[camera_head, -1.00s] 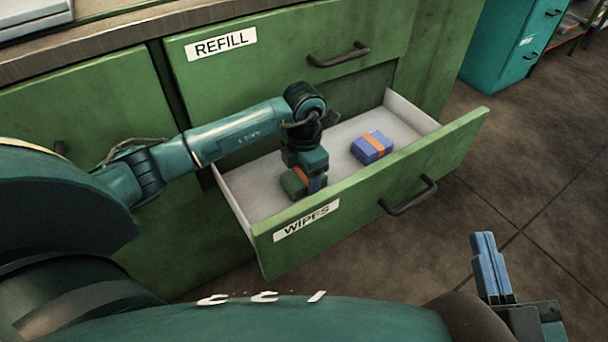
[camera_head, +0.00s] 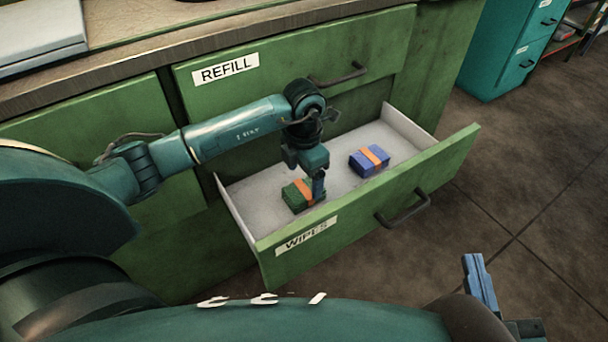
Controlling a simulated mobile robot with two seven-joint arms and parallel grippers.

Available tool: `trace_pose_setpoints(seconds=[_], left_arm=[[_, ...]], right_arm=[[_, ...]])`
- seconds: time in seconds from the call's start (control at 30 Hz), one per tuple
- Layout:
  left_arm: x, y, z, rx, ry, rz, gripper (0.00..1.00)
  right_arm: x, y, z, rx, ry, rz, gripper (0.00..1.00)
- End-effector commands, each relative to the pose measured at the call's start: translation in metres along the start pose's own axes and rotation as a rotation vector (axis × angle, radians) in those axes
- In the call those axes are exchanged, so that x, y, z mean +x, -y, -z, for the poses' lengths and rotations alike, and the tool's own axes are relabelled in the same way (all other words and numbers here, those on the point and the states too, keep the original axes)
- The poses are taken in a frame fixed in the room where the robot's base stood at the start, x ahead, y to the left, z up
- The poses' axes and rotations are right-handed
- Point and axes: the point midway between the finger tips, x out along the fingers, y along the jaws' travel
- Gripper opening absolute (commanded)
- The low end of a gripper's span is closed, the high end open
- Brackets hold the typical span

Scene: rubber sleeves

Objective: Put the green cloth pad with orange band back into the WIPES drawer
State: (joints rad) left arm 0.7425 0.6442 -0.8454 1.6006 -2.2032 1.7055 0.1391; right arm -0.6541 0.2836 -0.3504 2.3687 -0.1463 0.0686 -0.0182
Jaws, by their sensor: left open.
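The green cloth pad with orange band (camera_head: 294,196) lies on the floor of the open WIPES drawer (camera_head: 250,190), near its left front. My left gripper (camera_head: 317,192) is open and reaches down into the drawer at the pad's right side. One blue finger shows beside the pad; whether it touches the pad I cannot tell. A blue pad with an orange band (camera_head: 369,160) lies in the same drawer, further right. My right gripper (camera_head: 480,282) is at the lower right, outside the drawer, only partly in view.
The REFILL drawer (camera_head: 290,62) above is closed, with a dark handle. The WIPES drawer front has a dark handle (camera_head: 402,208). A teal cabinet (camera_head: 505,50) stands at the back right. The tiled floor right of the drawer is clear.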

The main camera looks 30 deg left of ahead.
Motion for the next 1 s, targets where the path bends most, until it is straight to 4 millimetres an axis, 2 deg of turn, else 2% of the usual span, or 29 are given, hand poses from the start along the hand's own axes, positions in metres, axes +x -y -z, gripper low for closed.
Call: trace_pose_setpoints(seconds=[0.03, 0.1, 0.33, 0.5, 1.0], left_arm=[[-0.02, -0.001, 0.0, 0.0, 0.001, -0.002, 0.8], [-0.033, -0.001, 0.0, 0.0, 0.0, -0.002, 0.8], [-0.062, -0.001, 0.0, 0.0, -0.001, -0.001, 0.8], [-0.069, 0.0, 0.0, 0.0, -0.001, 0.0, 0.8], [-0.069, 0.0, 0.0, 0.0, 0.0, 0.0, 0.8]], right_arm=[[0.0, -0.002, 0.009, -0.02, 0.015, -0.002, 0.0], [-0.002, -0.003, 0.009, -0.048, 0.032, -0.003, 0.0], [-0.004, -0.014, 0.005, -0.013, 0.188, -0.033, 0.0], [-0.005, -0.016, 0.0, 0.007, 0.248, -0.037, 0.0], [-0.006, -0.016, -0.002, 0.011, 0.258, -0.037, 0.0]])
